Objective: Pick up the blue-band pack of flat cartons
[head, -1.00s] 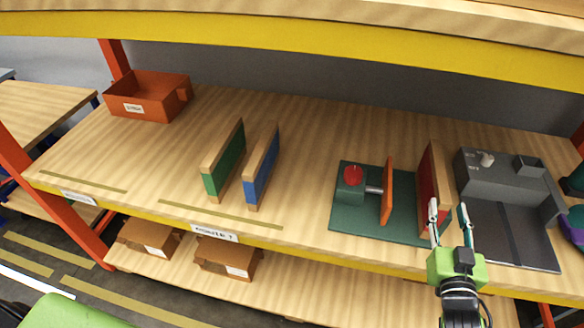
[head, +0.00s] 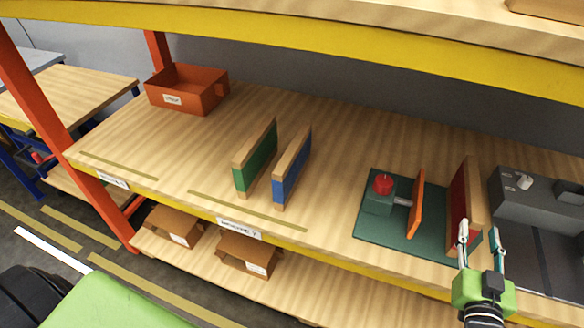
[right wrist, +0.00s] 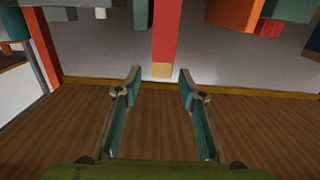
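The blue-band pack of flat cartons (head: 291,172) stands on edge on the middle of the shelf in the head view, its long side running front to back. A green-band pack (head: 255,160) stands close to its left, apart from it. A red-band pack (head: 459,203) stands at the right beside a green fixture. My right gripper (head: 480,228) is open and empty at the front end of the red-band pack, well right of the blue-band pack. In the right wrist view, the red-band pack (right wrist: 165,35) shows beyond and between the open fingertips. My left gripper is not in view.
The green fixture (head: 375,228) carries a red knob and an orange plate. A grey machine (head: 535,205) stands at the far right, an orange bin (head: 188,92) at the back left. Shelf between the blue-band pack and the fixture is clear. An upper shelf (head: 300,45) hangs above.

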